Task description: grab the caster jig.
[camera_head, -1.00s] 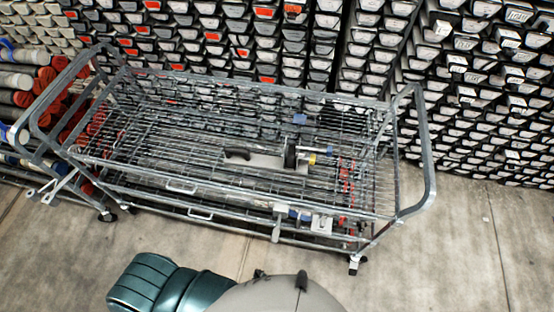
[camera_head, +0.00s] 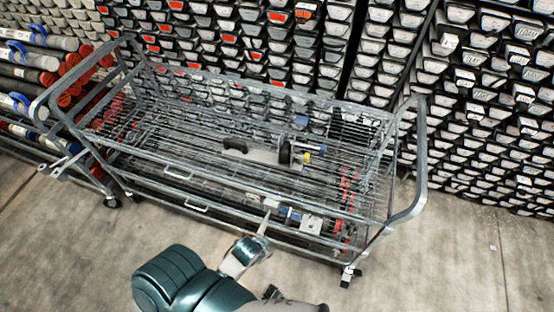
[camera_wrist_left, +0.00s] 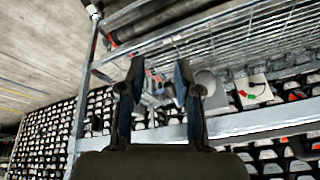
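An item that looks like the caster jig, with a grey plate, a black handle, a dark wheel and yellow and blue parts (camera_head: 284,154), lies in the upper basket of a wire cart (camera_head: 168,172). My left gripper (camera_wrist_left: 157,82) is open and empty in the left wrist view, its two dark fingers apart. Wire mesh and blurred small parts show beyond the fingers; I cannot tell whether the jig is among them. In the head view, my teal arm is below the cart's front side, and its fingers cannot be made out. My right gripper is not in view.
Blue and white parts (camera_head: 292,214) lie lower in the cart near its front side. Racks of labelled bins (camera_head: 490,90) stand behind. Rolls with red ends (camera_head: 72,85) are at left. Metal cart rails surround the basket. The floor (camera_head: 440,265) is clear at right.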

